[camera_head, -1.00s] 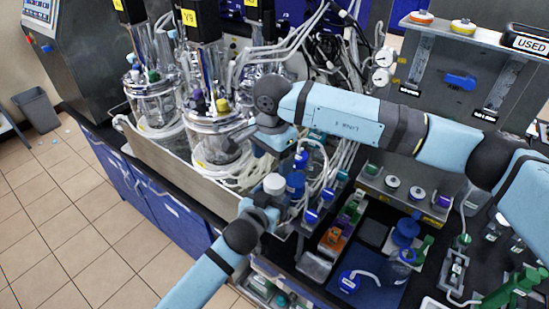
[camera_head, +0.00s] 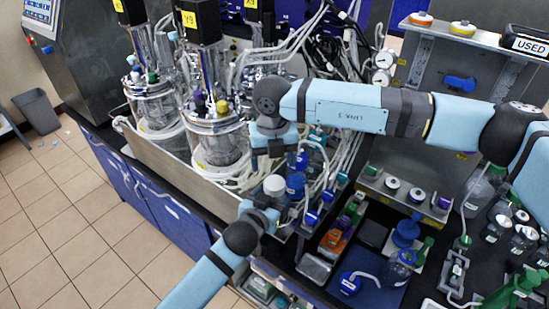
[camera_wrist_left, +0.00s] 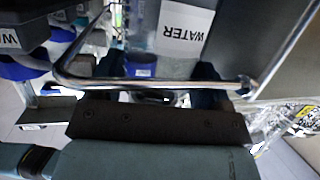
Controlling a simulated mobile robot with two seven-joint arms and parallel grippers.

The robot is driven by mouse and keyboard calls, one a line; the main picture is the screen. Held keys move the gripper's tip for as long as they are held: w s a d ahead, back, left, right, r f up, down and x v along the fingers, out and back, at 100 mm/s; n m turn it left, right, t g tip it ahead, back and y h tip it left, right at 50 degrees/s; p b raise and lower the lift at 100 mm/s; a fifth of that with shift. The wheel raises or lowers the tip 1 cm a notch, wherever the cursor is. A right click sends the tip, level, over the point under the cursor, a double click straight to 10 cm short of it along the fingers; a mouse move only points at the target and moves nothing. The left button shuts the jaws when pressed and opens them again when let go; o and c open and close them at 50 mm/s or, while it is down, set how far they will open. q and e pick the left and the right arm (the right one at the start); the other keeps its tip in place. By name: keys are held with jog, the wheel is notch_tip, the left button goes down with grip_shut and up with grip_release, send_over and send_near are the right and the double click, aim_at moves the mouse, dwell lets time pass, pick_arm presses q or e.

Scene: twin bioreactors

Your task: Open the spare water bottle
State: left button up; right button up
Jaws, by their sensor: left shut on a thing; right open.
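A clear bottle with a white cap (camera_head: 275,184) stands upright at the bench's front edge. My left gripper (camera_head: 268,211) is shut on its body from the front, below the cap. In the left wrist view a clear bottle with a WATER label (camera_wrist_left: 186,28) stands between the gripper's fingers; the label reads upside down and the cap is out of view. My right gripper (camera_head: 275,158) is open, pointing down above the white cap, apart from it and empty. The lower part of the bottle is hidden by the left gripper in the head view.
A blue-capped bottle (camera_head: 296,183) stands close on the right of the white cap. Glass bioreactors (camera_head: 217,140) in a metal tray (camera_head: 175,165) stand at the left, with loose tubing behind. Racks of colored connectors (camera_head: 340,232) and other bottles crowd the right.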

aim_at(274, 182)
jog(key=m, duration=0.8)
jog(key=shift+w+d+m, duration=0.1)
jog(key=shift+d+m, duration=0.05)
jog(key=shift+m, duration=0.25)
jog(key=shift+f, duration=4.05)
